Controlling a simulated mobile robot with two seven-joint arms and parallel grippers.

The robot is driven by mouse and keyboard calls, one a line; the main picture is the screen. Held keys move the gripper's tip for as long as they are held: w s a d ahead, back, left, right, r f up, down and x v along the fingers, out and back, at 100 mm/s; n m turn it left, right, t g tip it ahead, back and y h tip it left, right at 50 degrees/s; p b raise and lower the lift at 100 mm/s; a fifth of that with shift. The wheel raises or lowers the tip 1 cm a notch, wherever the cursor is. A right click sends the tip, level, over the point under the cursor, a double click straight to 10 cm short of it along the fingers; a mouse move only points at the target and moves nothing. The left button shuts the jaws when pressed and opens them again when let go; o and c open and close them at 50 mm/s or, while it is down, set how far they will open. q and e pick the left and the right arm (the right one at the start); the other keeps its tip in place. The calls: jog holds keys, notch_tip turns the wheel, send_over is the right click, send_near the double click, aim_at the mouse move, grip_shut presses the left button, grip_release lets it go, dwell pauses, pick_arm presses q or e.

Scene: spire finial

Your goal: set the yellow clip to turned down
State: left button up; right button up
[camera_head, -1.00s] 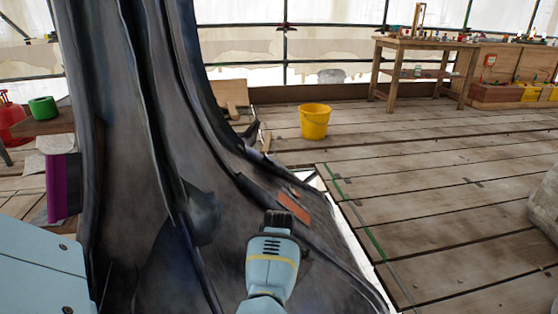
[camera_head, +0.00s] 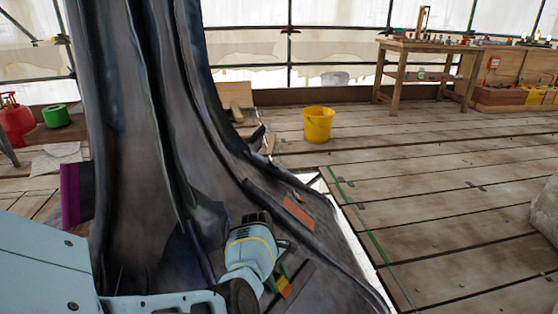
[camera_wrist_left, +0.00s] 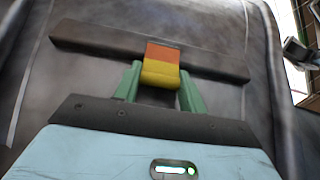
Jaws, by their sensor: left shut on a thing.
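The yellow clip (camera_head: 286,291) sits low on the dark flared spire skirt (camera_head: 200,150). In the left wrist view the yellow clip (camera_wrist_left: 159,74) has an orange upper part and lies across a dark bar (camera_wrist_left: 110,42). My left gripper (camera_head: 281,279) has green fingers, which stand on either side of the clip in the head view. In the wrist view my left gripper (camera_wrist_left: 158,84) is shut on the clip's yellow part. The fingers partly hide the clip's sides. My right gripper is not in view.
An orange-brown strip (camera_head: 298,212) lies on the skirt above the clip. A yellow bucket (camera_head: 318,124) stands on the plank floor (camera_head: 430,190). A workbench (camera_head: 425,46) stands at the back right. A red canister (camera_head: 14,122) and green roll (camera_head: 55,116) are at left. The floor at right is mostly clear.

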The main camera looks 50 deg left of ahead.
pick_arm(q)
jog(key=shift+f, duration=0.1)
jog(key=o, duration=1)
jog(key=shift+c, duration=0.2)
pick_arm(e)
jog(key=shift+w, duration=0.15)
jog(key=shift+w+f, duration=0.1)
pick_arm(q)
jog(key=shift+r, duration=0.3)
jog(key=p+v, duration=0.3)
jog(key=v, duration=0.4)
jog(key=shift+s, duration=0.1)
jog(key=shift+a+r+p, duration=0.15)
jog(key=shift+p, duration=0.15)
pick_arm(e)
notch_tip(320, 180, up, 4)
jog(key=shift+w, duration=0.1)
